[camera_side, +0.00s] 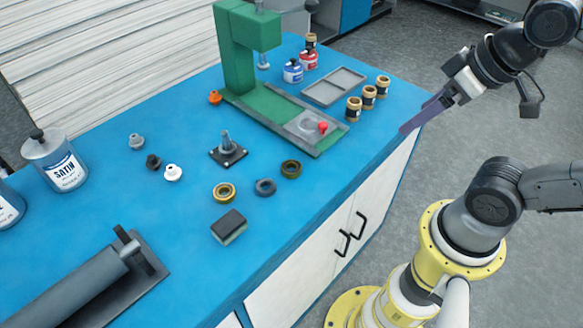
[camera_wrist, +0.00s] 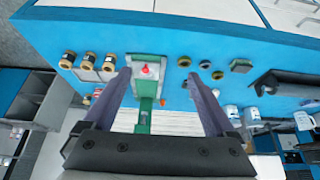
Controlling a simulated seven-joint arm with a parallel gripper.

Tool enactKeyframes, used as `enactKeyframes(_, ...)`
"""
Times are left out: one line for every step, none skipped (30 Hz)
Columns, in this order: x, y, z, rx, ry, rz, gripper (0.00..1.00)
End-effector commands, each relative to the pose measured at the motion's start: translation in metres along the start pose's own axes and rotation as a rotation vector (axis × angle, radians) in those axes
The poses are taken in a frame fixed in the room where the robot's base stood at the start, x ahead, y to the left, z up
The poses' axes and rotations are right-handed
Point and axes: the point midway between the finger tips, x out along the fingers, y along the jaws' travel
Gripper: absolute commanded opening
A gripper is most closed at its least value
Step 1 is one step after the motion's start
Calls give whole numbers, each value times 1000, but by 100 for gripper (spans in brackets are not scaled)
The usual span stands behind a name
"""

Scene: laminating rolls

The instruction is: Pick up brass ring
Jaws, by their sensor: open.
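The brass ring (camera_side: 224,193) lies flat on the blue tabletop, bright gold with an open centre. It shows in the wrist view (camera_wrist: 217,75) to the right of my right finger. A grey-blue ring (camera_side: 265,187) and a dark olive-bronze ring (camera_side: 291,168) lie close by, to its right in the side view. My gripper (camera_side: 418,119) is open and empty, with long purple fingers, at the right end of the table in the side view, well away from the brass ring. Its spread fingers also show in the wrist view (camera_wrist: 157,78).
A dark block (camera_side: 229,226) lies just below the brass ring. A black base with an upright post (camera_side: 228,153) stands behind it. A green press (camera_side: 246,60), several brass-ended rolls (camera_side: 368,97) and a grey tray (camera_side: 334,86) stand between the rings and my gripper's side. A roller (camera_side: 90,288) lies front left.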

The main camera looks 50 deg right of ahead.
Motion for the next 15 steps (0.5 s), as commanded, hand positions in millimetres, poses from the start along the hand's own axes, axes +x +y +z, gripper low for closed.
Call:
enactKeyframes(0,0,0,0,0,0,90)
enactKeyframes(0,0,0,0,0,0,90)
enactKeyframes(0,0,0,2,0,0,90)
enactKeyframes(0,0,0,7,0,0,90)
enactKeyframes(0,0,0,17,0,0,90)
enactKeyframes(0,0,0,40,-1,0,90)
enactKeyframes(0,0,1,67,-3,0,90)
enactKeyframes(0,0,1,101,-5,0,90)
enactKeyframes(-2,0,-1,161,-1,0,90)
enactKeyframes(-5,0,-5,213,6,-1,90)
enactKeyframes(-9,0,-10,273,14,-2,90)
enactKeyframes(-12,0,-18,360,14,-3,90)
enactKeyframes(-14,-1,-26,426,10,-4,90)
enactKeyframes(-14,-2,-34,492,1,-4,90)
enactKeyframes(-14,-3,-46,579,-16,-4,90)
